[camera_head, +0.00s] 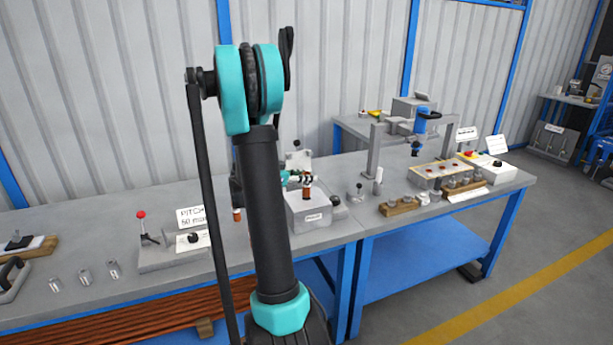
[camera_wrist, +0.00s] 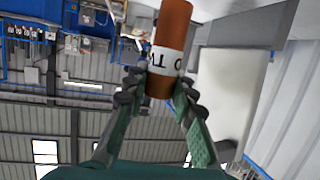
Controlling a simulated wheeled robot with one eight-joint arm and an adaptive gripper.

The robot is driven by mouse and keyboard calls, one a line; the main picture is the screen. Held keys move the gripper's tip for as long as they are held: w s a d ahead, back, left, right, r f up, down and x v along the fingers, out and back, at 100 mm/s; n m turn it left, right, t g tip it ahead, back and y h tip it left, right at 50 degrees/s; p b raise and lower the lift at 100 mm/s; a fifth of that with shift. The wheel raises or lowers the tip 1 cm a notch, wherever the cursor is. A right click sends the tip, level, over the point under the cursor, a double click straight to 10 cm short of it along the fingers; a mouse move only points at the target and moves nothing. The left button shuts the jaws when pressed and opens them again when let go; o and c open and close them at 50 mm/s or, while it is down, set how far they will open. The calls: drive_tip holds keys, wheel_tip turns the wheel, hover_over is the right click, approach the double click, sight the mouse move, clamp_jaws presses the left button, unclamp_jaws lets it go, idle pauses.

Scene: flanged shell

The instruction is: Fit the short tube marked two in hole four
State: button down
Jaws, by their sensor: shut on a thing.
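A short copper-brown tube (camera_wrist: 172,30) with a white band stands between my fingers in the wrist view. The band shows part of a word, "TW" and an "O". My gripper (camera_wrist: 160,88) is shut on the tube near its lower end in that picture. In the head view my gripper (camera_head: 302,178) is small, and the tube (camera_head: 307,194) shows upright at or just above a light grey labelled box (camera_head: 312,218). I cannot tell whether they touch. No numbered holes can be made out; my arm hides part of the bench.
Another small brown piece (camera_head: 237,215) stands left of my arm. A white "PITCH" sign (camera_head: 192,216) and a red-knobbed fixture (camera_head: 145,228) are farther left. Several metal cylinders (camera_head: 85,277) stand at the front left. A grey post (camera_head: 375,150) rises on the right bench.

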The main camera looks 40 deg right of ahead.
drive_tip(key=shift+f, duration=3.65)
drive_tip(key=c, duration=1.2)
unclamp_jaws()
drive_tip(key=shift+r, duration=0.1)
wheel_tip(320, 180, up, 10)
drive_tip(key=shift+f, duration=0.1)
drive_tip(key=s+a+f+n+t+y, duration=0.1)
drive_tip(key=s+a+f+n+y, duration=0.4)
drive_tip(key=a, duration=0.7)
drive_tip(key=s+a+f+n+t+y, duration=0.2)
drive_tip(key=s+a+f+n+y, duration=0.2)
drive_tip(key=a, duration=0.9)
drive_tip(key=s+a+f+n+t+y, duration=0.1)
drive_tip(key=s+a+f+n+y, duration=0.4)
drive_tip(key=s+a+n, duration=0.4)
drive_tip(key=shift+s+a+f+t+y, duration=0.1)
drive_tip(key=shift+s+a+f+t, duration=0.05)
drive_tip(key=shift+a, duration=0.45)
drive_tip(key=shift+s+a+f+t+y, duration=0.1)
drive_tip(key=shift+a+f, duration=0.05)
drive_tip(key=shift+a, duration=0.4)
drive_tip(key=shift+s+a+f+t+y, duration=0.1)
drive_tip(key=shift+s+a+f+t, duration=0.05)
drive_tip(key=shift+a, duration=0.45)
